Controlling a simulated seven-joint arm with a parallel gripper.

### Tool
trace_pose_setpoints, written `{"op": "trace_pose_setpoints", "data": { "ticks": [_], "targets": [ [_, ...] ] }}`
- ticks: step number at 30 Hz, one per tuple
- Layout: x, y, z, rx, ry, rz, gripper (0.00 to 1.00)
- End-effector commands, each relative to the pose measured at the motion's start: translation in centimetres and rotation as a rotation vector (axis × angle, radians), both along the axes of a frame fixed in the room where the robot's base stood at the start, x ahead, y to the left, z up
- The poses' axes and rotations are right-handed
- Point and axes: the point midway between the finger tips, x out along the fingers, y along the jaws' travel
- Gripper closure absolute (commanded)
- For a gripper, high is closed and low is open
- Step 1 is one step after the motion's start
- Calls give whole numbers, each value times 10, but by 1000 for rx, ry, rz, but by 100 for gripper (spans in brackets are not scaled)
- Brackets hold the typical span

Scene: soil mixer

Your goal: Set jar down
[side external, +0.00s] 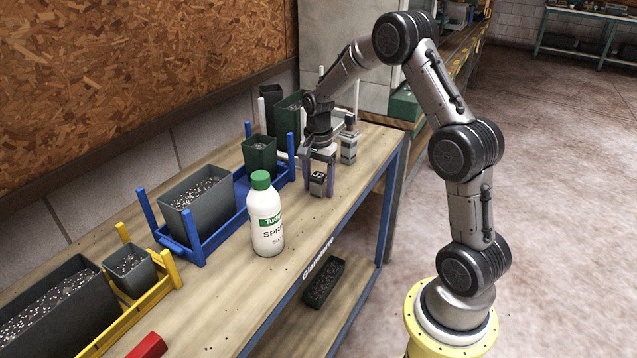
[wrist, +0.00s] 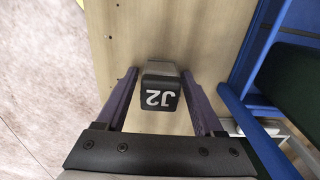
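A small square grey jar with a black lid marked J2 (side external: 318,184) is on the wooden bench top, near its front edge. In the wrist view the lidded jar (wrist: 160,92) sits between my two purple fingers, upright. My gripper (side external: 318,190) is low over the bench, pointing down, with a finger on each side of the jar. In the wrist view a narrow gap shows between each finger of my gripper (wrist: 160,72) and the jar, so it looks open around it. The jar's base appears to be on the bench, though contact is hard to see.
A second grey jar (side external: 348,142) stands just behind my gripper. A white bottle with a green cap (side external: 265,215) stands nearer on the bench. A blue rack (side external: 195,240) holds soil-filled pots, and a yellow rack (side external: 150,300) is at the lower left.

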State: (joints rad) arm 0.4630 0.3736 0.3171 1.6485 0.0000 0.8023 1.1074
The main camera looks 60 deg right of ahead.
Motion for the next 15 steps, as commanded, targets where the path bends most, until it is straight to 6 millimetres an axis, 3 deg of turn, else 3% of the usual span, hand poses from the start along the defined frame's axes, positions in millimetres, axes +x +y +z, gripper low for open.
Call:
{"op": "trace_pose_setpoints", "data": {
  "ticks": [10,15],
  "targets": [
    [0,0,1,0,-1,0,21],
    [1,0,16,-2,-4,0,21]
  ]
}}
